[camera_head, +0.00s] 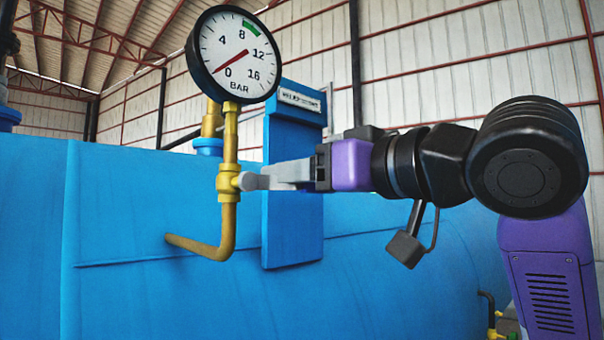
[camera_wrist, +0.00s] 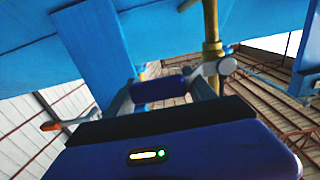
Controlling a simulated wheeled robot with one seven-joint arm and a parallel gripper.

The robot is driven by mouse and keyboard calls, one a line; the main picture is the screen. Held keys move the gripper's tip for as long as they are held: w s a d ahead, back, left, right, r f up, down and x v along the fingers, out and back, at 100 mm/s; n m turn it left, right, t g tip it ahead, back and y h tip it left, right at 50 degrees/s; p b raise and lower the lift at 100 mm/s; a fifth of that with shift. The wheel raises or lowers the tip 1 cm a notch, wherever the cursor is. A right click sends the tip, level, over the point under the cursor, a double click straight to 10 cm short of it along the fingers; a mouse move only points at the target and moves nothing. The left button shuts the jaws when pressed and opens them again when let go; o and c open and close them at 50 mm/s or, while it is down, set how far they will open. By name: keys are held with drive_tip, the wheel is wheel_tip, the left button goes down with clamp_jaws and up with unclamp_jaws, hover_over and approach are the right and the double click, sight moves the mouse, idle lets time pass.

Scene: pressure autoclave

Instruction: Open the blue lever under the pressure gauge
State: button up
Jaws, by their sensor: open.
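The pressure gauge (camera_head: 236,54) has a white dial marked in bar, with its red needle near 0. A yellow pipe (camera_head: 230,145) runs down from it to a yellow valve fitting (camera_head: 228,182). My gripper (camera_head: 280,175) is level with this fitting, just to its right, pointing left. Its jaws are open. In the wrist view, a dark blue cylindrical piece (camera_wrist: 158,88), apparently the lever's handle, lies between the two fingers; I cannot tell whether they touch it. A grey lever part (camera_wrist: 222,66) shows beside the pipe there. In the head view the blue handle is hidden by the gripper.
The large blue autoclave body (camera_head: 130,220) fills the background. A blue upright panel (camera_head: 293,225) with a label stands behind my gripper. The yellow pipe bends left below the valve. Open air lies below the gripper, in front of the tank.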

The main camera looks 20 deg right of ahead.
clamp_jaws()
drive_tip(key=shift+r, duration=0.1)
drive_tip(key=s+a+r+n+p, duration=0.1)
drive_tip(key=a+r+n, duration=0.3)
drive_tip(key=n, duration=0.6)
drive_tip(key=shift+s+r+p, duration=0.15)
drive_tip(key=shift+r+p, duration=0.6)
drive_tip(key=shift+r, duration=0.3)
drive_tip(key=shift+n, duration=0.3)
